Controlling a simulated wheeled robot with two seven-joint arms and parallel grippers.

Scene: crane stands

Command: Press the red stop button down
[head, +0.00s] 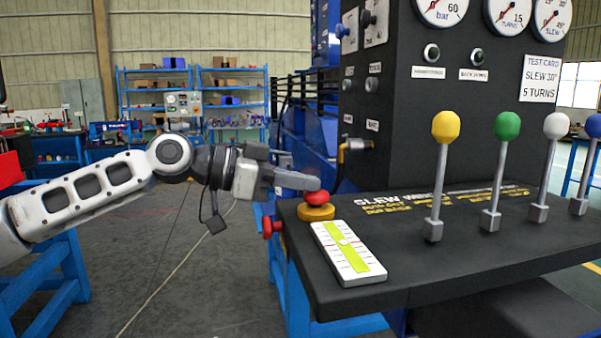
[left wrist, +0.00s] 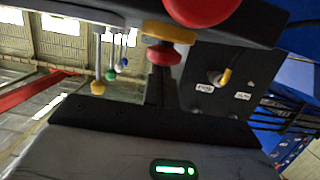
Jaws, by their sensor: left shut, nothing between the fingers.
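The red stop button (head: 318,198) sits on a yellow collar at the near left corner of the dark console top. My left gripper (head: 313,184) comes in from the left, shut and empty, with its fingertips just over the button's top. The fingers cover part of the button in the head view, and I cannot tell whether they touch it. In the left wrist view the scene is upside down; the red button (left wrist: 162,57) hangs below its yellow collar, close to the dark fingertips (left wrist: 163,76). My right gripper is not in view.
Another red knob (head: 270,227) sticks out from the console's left side. A white and green scale plate (head: 347,252) lies in front of the button. Levers with yellow (head: 446,126), green (head: 507,125), white and blue knobs stand to the right. A gauge panel rises behind.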

